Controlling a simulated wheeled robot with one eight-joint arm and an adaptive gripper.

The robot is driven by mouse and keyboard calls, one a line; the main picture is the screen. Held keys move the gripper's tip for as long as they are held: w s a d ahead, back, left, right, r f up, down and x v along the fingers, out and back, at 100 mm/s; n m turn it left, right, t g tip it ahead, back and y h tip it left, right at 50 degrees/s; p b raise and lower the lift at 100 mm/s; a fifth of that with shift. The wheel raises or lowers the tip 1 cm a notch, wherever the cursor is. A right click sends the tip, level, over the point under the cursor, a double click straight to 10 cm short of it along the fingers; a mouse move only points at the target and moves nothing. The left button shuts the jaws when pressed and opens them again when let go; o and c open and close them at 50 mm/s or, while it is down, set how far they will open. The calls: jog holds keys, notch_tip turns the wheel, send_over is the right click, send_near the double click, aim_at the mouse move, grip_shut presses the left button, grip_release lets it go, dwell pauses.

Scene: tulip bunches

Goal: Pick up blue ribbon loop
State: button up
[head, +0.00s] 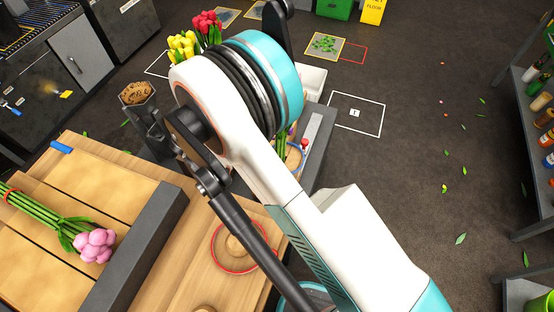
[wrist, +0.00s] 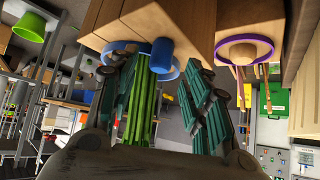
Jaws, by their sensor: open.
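In the wrist view, a blue ring-shaped band, likely the blue ribbon loop (wrist: 118,46), shows at the edge of a wooden block. A solid blue cylinder (wrist: 162,56) stands in front of part of it. Parts of the loop are hidden by the cylinder and my left finger. My gripper (wrist: 162,82) is open, with its dark green fingers to either side of a bunch of green stems (wrist: 145,98). Its fingertips are close to the loop; I cannot tell whether they touch.
A purple ring (wrist: 244,48) surrounds a wooden peg at the right of the wrist view. In the head view, a red ring (head: 214,254) surrounds another peg on the wooden table. Pink tulips (head: 95,245) lie at left. Open floor (head: 420,180) lies at right.

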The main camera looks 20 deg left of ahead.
jog(key=shift+x, duration=0.9)
jog(key=c, duration=0.9)
jog(key=shift+c, duration=0.2)
jog(key=shift+r, duration=0.1)
notch_tip(320, 180, up, 10)
jog(key=p, duration=0.3)
jog(key=shift+p, duration=0.3)
notch_tip(320, 180, up, 4)
jog(key=shift+r+p, duration=0.2)
jog(key=shift+p, duration=0.75)
jog(key=shift+w+r, duration=0.1)
